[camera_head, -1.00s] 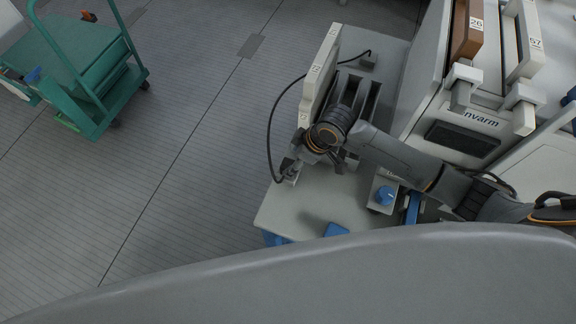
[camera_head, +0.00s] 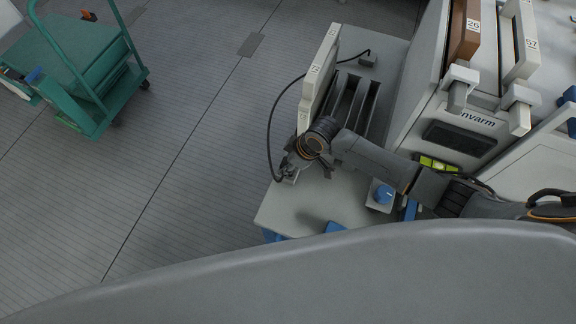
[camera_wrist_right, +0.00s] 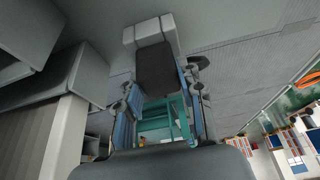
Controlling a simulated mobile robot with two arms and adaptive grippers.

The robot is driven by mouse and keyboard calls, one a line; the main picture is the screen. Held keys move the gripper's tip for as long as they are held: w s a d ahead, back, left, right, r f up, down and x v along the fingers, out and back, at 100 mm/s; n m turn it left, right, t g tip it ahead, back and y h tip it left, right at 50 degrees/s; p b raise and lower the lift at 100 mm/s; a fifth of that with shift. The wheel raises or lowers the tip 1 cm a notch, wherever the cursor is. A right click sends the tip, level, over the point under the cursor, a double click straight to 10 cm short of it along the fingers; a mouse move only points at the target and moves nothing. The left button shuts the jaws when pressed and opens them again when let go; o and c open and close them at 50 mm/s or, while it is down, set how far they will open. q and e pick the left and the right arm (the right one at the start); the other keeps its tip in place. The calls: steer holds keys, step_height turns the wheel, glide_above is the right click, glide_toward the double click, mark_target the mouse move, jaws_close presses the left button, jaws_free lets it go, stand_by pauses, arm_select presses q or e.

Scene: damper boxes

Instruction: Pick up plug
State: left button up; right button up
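The plug (camera_head: 289,174) looks like a small light-grey piece at the lower end of a black cable, at the left edge of the grey work surface (camera_head: 315,205). My right gripper (camera_head: 294,163) is right at the plug in the head view and partly hides it; I cannot tell whether they touch. In the right wrist view its two blue-padded fingers (camera_wrist_right: 163,112) stand apart with a visible gap between them. A dark block with a light-grey end (camera_wrist_right: 155,68) shows ahead of the fingers; I cannot tell whether it is the plug. My left gripper is not in view.
The black cable (camera_head: 268,135) loops to a grey block (camera_head: 367,61). A slotted rack (camera_head: 355,105) with an upright white box (camera_head: 318,80) stands behind the gripper. A green cart (camera_head: 85,85) stands on open floor at left.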

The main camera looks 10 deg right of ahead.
jaws_close()
steer(key=shift+r, duration=0.1)
